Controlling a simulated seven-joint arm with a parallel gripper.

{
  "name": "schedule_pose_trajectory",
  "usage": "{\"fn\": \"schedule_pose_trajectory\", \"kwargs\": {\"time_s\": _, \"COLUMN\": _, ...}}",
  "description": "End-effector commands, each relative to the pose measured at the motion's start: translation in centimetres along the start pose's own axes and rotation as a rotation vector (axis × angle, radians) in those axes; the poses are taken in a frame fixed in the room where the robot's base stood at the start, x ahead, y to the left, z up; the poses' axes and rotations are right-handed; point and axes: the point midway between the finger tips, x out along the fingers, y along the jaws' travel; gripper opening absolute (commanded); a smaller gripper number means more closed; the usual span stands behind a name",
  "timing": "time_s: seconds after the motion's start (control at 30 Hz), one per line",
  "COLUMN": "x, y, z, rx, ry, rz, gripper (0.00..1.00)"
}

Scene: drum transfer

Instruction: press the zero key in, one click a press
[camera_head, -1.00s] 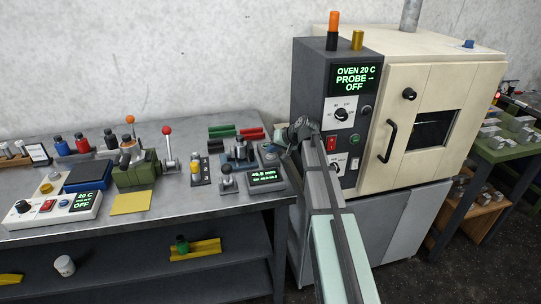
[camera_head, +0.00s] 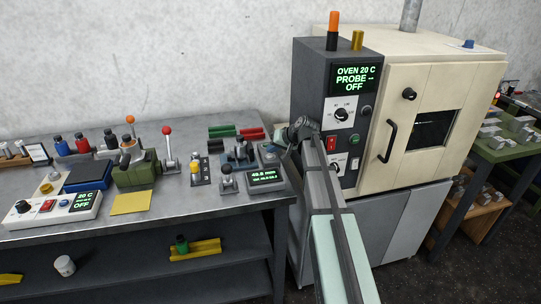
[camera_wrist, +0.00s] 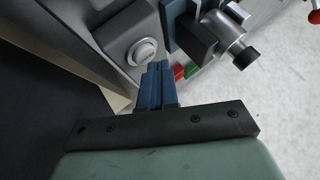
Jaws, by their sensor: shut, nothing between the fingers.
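A round white key (camera_wrist: 143,50) sits in a grey sloped housing (camera_wrist: 112,40) in the wrist view; it appears to be the zero key, though I can read no label. My gripper (camera_wrist: 158,68) is shut and empty, its blue fingers together. The fingertips show just below and right of the key in the picture, and I cannot tell whether they touch it. In the head view, my gripper (camera_head: 283,146) is at the right end of the bench, beside the grey housing (camera_head: 267,156).
A lit readout in mm (camera_head: 266,177) stands in front of the housing. A clamp-like device (camera_wrist: 225,38) is close to the right of my fingers in the wrist view. Red (camera_head: 253,133) and green bars lie behind. The oven (camera_head: 430,70) stands to the right.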

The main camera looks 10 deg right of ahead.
Motion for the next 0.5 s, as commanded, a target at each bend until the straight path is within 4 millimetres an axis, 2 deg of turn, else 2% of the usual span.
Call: {"fn": "schedule_pose_trajectory", "kwargs": {"time_s": 0.5, "x": 0.42, "y": 0.31, "z": 0.32, "rx": 0.000, "ry": 0.000, "rz": 0.000, "gripper": 0.00}}
